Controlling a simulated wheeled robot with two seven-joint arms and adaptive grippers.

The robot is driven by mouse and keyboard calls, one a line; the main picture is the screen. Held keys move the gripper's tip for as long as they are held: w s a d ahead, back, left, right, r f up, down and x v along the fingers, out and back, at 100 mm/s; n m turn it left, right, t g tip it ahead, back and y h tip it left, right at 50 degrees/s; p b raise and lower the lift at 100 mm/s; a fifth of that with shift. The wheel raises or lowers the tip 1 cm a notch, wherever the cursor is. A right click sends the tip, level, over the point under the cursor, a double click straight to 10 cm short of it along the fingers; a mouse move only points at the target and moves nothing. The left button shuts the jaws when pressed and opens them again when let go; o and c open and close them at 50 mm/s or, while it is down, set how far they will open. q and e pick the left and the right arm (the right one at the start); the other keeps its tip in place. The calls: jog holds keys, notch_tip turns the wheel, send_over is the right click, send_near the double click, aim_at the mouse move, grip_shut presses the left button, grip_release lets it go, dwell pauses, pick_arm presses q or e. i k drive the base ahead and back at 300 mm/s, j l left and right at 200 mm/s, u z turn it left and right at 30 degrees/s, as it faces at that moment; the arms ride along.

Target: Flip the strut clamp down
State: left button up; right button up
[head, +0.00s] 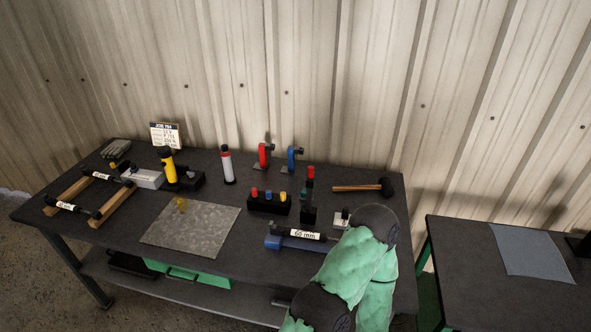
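A blue holder (279,243) sits on the dark workbench near its front right, with a strut labelled "60 mm" (305,234) lying in it. My green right arm covers the holder's right end. Just behind it stands a black upright piece with a red top (311,172); I cannot tell whether it is the strut clamp's raised lever. A small light grey block with a dark knob (342,219) stands to the right, beside my arm. My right gripper's fingers do not show, and my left gripper is out of the picture.
Two labelled struts (68,206) rest across wooden rails (112,208) at left. A grey mat (190,228), a block with coloured tops (268,206), a yellow-and-black tool (168,165), a white tube (228,168) and a hammer (362,187) are on the bench. A second table (470,285) stands right.

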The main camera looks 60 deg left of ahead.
aim_at(309, 183)
jog(key=j+u, duration=0.2)
jog(key=u, duration=0.3)
jog(key=k+j+u, duration=0.1)
jog(key=u, duration=0.4)
jog(key=j+u, duration=0.3)
jog(key=u, duration=0.2)
jog(key=i+j, duration=0.1)
jog(key=j, duration=0.1)
